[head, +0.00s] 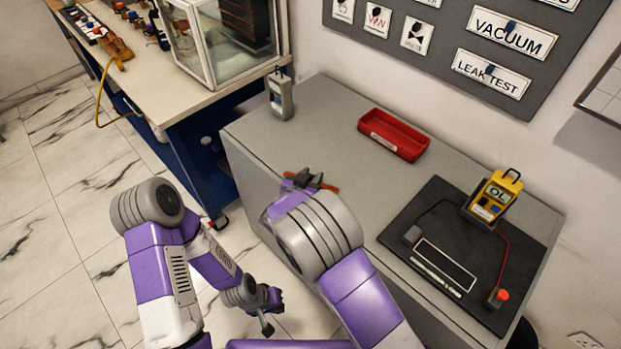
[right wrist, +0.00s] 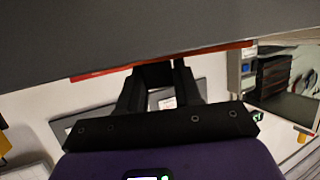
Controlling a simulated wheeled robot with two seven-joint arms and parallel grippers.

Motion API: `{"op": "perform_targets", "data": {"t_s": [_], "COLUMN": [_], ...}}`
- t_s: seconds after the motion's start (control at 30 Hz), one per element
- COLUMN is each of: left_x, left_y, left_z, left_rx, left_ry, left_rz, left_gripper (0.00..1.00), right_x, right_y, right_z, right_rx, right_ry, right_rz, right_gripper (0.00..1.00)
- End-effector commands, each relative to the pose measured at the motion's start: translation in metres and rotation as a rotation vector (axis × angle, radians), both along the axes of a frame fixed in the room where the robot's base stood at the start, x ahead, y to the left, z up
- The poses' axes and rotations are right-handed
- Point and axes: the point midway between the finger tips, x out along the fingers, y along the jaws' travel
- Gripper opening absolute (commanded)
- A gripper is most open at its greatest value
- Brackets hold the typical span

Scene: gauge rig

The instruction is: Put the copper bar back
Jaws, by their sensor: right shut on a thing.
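The copper bar (head: 327,187) is a thin orange-red strip over the near left part of the grey bench. Its ends stick out on both sides of my right gripper (head: 311,181), which is shut on it. In the right wrist view the copper bar (right wrist: 215,53) crosses between the dark fingers (right wrist: 166,76), close to the grey bench surface. I cannot tell whether it touches the bench. My right forearm hides part of the bench. My left gripper (head: 268,312) hangs low over the floor; its finger gap is unclear.
A red labelled tray (head: 420,151) stands at the back of the grey bench (head: 340,120). A grey handheld device (head: 281,98) stands at the back left corner.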

Motion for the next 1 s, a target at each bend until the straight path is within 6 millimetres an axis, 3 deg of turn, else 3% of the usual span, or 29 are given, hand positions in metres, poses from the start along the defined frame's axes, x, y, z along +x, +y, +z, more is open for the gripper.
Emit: {"op": "perform_targets", "data": {"t_s": [0.23, 0.27, 0.43, 0.77, 1.0], "left_x": [0.0, 0.0, 0.0, 0.0, 0.0], "left_y": [0.0, 0.0, 0.0, 0.0, 0.0], "left_z": [-0.001, -0.001, 0.0, 0.002, 0.014], "left_rx": [0.0, 0.0, 0.0, 0.0, 0.0], "left_ry": [0.0, 0.0, 0.0, 0.0, 0.0], "left_rz": [0.0, 0.0, 0.0, 0.0, 0.0], "left_gripper": [0.0, 0.0, 0.0, 0.0, 0.0], "right_x": [0.0, 0.0, 0.0, 0.0, -0.034], "right_y": [0.0, 0.0, 0.0, 0.0, 0.016], "right_z": [-0.002, -0.002, -0.002, 0.003, 0.018], "right_rx": [0.0, 0.0, 0.0, 0.001, 0.002], "right_ry": [-0.001, -0.001, -0.001, -0.001, 0.0], "right_rz": [0.0, 0.0, 0.0, 0.001, 0.005], "right_gripper": [0.0, 0.35, 0.59, 0.59, 0.59]}}
